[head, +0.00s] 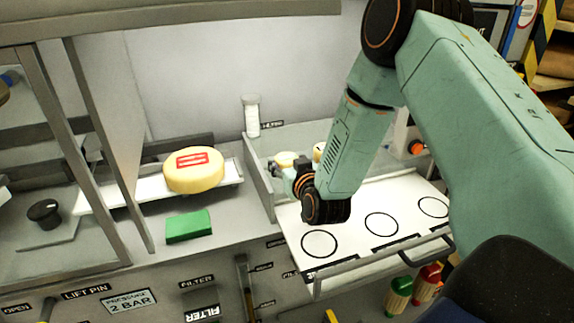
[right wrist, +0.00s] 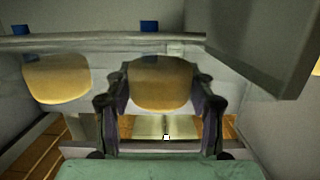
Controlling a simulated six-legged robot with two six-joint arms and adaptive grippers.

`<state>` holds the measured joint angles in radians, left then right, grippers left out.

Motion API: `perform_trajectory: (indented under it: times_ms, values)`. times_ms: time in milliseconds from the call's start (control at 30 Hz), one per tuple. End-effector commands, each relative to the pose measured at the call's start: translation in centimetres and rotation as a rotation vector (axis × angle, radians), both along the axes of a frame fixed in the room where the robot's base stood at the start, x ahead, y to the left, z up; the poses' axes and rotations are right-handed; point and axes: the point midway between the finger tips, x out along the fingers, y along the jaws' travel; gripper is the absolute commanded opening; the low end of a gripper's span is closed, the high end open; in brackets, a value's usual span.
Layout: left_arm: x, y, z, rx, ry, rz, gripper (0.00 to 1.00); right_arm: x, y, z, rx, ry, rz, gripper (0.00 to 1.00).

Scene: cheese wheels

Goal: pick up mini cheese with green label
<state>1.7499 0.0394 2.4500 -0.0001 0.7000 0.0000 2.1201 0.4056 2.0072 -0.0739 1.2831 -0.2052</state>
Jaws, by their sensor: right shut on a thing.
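My right gripper (head: 280,168) reaches into the grey-walled bay behind the white panel with circles. It is shut on a small yellow cheese (head: 287,157), only partly visible in the head view. In the right wrist view the held mini cheese (right wrist: 160,82) sits between the two fingers of the right gripper (right wrist: 163,100). A second mini cheese (right wrist: 57,80) stands to its left, apart from the fingers. It shows as a sliver beside my arm in the head view (head: 318,152). I cannot make out a green label on either. My left gripper is not in view.
A large cheese wheel (head: 194,171) with a red label rests on a white tray at the left. A green block (head: 188,226) lies in front of it. A white cylinder (head: 252,116) stands behind the bay wall. The white panel (head: 345,225) with circles is bare.

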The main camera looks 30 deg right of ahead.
Motion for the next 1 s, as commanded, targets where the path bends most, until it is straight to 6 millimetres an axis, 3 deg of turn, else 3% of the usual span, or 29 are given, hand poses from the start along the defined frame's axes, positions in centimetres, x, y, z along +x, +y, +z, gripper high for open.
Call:
perform_trajectory:
  times_ms: [167,333,800,1000]
  values:
    - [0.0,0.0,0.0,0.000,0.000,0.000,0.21,-0.1,0.0,-0.3,0.002,0.009,0.000,0.20]
    - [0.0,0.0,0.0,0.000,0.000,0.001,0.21,-0.1,0.0,0.7,0.003,0.004,-0.001,0.20]
    - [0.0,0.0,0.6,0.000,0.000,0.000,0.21,-0.1,0.0,8.3,0.003,0.002,0.000,0.20]
    - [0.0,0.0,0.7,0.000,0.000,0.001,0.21,-0.1,0.0,9.7,0.001,0.006,0.000,0.20]
